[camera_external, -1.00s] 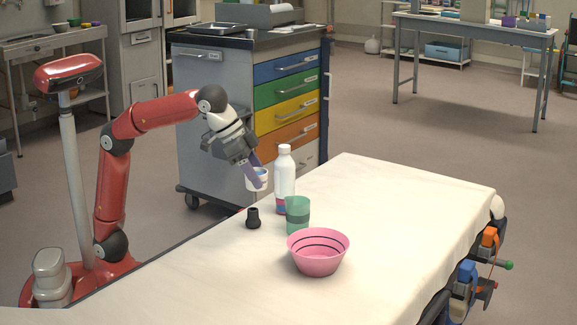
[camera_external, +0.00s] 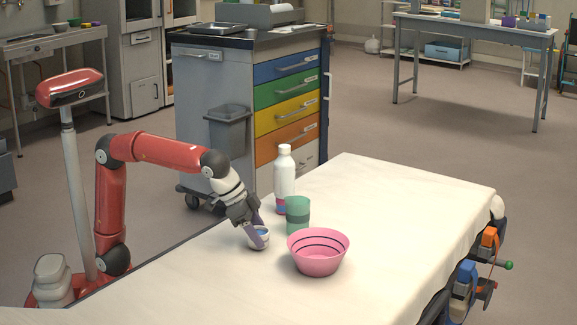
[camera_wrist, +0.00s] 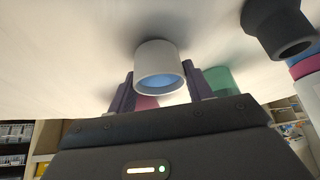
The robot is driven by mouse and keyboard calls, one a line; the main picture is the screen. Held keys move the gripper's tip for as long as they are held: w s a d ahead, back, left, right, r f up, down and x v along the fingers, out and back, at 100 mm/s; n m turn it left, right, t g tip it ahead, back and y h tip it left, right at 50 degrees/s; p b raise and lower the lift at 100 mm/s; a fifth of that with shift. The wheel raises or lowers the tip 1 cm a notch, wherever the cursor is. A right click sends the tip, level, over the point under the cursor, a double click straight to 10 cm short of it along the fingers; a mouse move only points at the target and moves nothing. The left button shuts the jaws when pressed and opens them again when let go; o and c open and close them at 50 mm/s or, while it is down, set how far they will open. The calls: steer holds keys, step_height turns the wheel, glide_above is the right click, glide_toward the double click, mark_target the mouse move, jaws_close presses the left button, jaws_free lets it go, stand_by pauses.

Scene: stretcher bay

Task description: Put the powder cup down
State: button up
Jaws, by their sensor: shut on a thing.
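The powder cup (camera_external: 259,240) is a small white cup with blue inside. It is at the surface of the white-covered stretcher (camera_external: 390,225), left of the pink bowl (camera_external: 318,254); whether its base touches the sheet I cannot tell. My gripper (camera_external: 257,236) is shut on it, with purple fingers at its sides. In the wrist view the cup (camera_wrist: 160,68) sits between the two fingers (camera_wrist: 160,90), close to the white sheet. Its contents are not clear beyond the blue.
A green cup (camera_external: 298,214) stands just right of my gripper, with a white bottle (camera_external: 284,172) behind it. A dark small object (camera_wrist: 278,28) shows in the wrist view; my gripper hides it outside. Free sheet lies to the right. A drawer cart (camera_external: 215,95) stands behind.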

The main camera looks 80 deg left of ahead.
steer(key=shift+f, duration=0.1)
steer(key=o, duration=0.9)
steer(key=shift+o, duration=0.2)
steer(key=shift+r, duration=0.3)
steer(key=p+v, duration=0.2)
steer(key=v, duration=1)
steer(key=s+a+f+n, duration=0.1)
steer(key=s+a+f, duration=0.25)
steer(key=a, duration=0.45)
steer(key=s+a+f+n, duration=0.1)
steer(key=s+a+f, duration=0.25)
steer(key=a, duration=0.55)
steer(key=s+a+f, duration=0.4)
steer(key=f, duration=0.2)
steer(key=s+a+f+n+y, duration=0.1)
steer(key=s+a+f, duration=0.3)
steer(key=f, duration=0.3)
steer(key=shift+s+y, duration=0.3)
steer(key=shift+s, duration=0.4)
